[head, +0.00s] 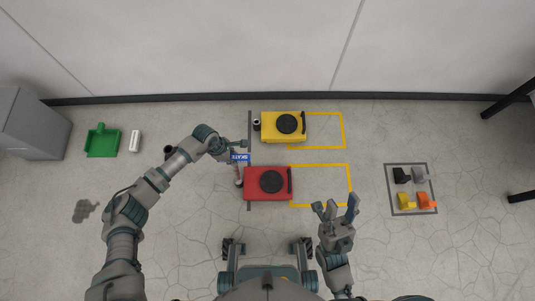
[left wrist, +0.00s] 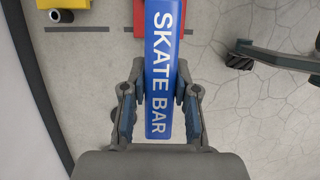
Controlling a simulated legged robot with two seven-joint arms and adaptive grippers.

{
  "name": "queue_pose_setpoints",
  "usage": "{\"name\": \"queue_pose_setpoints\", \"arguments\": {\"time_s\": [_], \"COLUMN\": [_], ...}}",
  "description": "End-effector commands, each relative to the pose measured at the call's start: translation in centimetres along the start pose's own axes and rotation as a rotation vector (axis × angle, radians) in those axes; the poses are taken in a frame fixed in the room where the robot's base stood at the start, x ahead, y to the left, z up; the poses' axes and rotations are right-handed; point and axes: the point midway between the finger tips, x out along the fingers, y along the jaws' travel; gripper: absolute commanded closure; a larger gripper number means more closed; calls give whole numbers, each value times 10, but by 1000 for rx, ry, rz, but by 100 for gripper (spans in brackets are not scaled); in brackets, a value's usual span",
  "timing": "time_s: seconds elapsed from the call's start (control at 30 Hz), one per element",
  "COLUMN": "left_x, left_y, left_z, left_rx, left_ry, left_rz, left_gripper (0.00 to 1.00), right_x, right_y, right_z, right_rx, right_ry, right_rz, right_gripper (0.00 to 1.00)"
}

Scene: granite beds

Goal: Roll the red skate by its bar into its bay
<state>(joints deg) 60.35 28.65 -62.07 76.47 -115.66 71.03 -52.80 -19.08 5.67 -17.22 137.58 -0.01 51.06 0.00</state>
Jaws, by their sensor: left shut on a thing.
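The red skate (head: 255,188) sits on the floor, with a round black pad on top and a dark strip at its right end. Its bar (head: 240,158) stands at its left end with a blue label. In the left wrist view the blue bar (left wrist: 163,60) reads SKATE BAR. My left gripper (head: 240,148) is shut on the bar; its fingers (left wrist: 160,100) lie either side of it. The yellow-outlined bay (head: 350,185) is right of the red skate, whose right end is at the bay's left side. My right gripper (head: 335,212) is open and empty below the bay.
A yellow skate (head: 270,118) stands above, at the left of another yellow-outlined bay (head: 343,130). A mat (head: 404,183) with several small coloured blocks lies at the right. A green dustpan (head: 102,145) and a white block (head: 135,141) lie at the left. The red skate's bay looks clear.

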Motion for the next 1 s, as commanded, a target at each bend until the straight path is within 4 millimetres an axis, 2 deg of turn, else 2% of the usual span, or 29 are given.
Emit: {"name": "queue_pose_setpoints", "arguments": {"time_s": [1.0], "left_x": [17], "left_y": [1], "left_z": [62], "left_rx": [3], "left_ry": [-6], "left_rz": [3], "left_gripper": [100], "right_x": [-3], "right_y": [1], "right_z": [2], "right_rx": [0], "right_ry": [-5], "right_rz": [2], "right_gripper": [60]}}
